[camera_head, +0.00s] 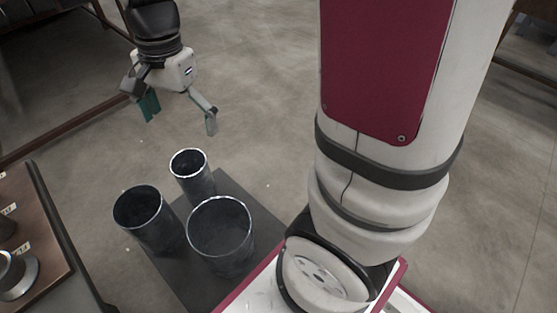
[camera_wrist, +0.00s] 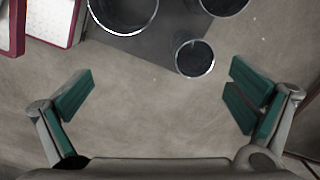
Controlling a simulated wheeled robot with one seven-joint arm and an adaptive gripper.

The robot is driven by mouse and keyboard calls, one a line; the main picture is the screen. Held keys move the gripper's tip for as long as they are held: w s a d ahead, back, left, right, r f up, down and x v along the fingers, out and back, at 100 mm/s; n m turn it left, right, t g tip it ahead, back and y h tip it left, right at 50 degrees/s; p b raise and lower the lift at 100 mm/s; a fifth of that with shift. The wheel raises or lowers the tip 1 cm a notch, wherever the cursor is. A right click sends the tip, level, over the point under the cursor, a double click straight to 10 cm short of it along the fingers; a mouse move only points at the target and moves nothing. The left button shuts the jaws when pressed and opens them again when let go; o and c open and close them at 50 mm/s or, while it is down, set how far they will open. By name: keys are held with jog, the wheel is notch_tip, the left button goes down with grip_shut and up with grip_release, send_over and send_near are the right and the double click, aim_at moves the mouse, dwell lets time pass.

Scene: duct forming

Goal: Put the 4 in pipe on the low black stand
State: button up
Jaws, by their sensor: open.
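Three dark, open-topped pipes stand upright at the low black stand (camera_head: 188,278). The narrowest pipe (camera_head: 197,187) is at the back, a wider one (camera_head: 156,234) at the left, and the widest (camera_head: 222,262) at the front right. I see no size marks on them, so I cannot tell for sure which is the 4 in pipe. My gripper (camera_head: 180,115) is open and empty, above and behind the narrowest pipe. In the wrist view the narrowest pipe (camera_wrist: 195,58) lies beyond the spread green-padded fingers (camera_wrist: 162,97), apart from them.
A brown-topped table (camera_head: 40,230) with labels and metal round parts is at the left edge. My white and red arm and base fill the right and front. Bare concrete floor (camera_head: 265,130) is clear behind the stand. A rusty metal frame (camera_head: 70,128) is at the upper left.

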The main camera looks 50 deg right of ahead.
jog(key=s+r+n, duration=0.2)
jog(key=s+n, duration=0.2)
jog(key=s, duration=0.4)
jog(key=s+r+n, duration=0.2)
jog(key=s+n, duration=0.2)
jog(key=s, duration=0.4)
jog(key=s+d+r+n+h, duration=0.1)
jog(key=s+r+n, duration=0.2)
jog(key=s+n, duration=0.2)
jog(key=s, duration=0.3)
jog(key=shift+s, duration=0.25)
notch_tip(320, 180, up, 28)
jog(key=t+p, duration=0.4)
jog(key=p, duration=2.2)
jog(key=shift+d+f, duration=0.15)
jog(key=shift+d, duration=0.1)
jog(key=shift+w, duration=0.1)
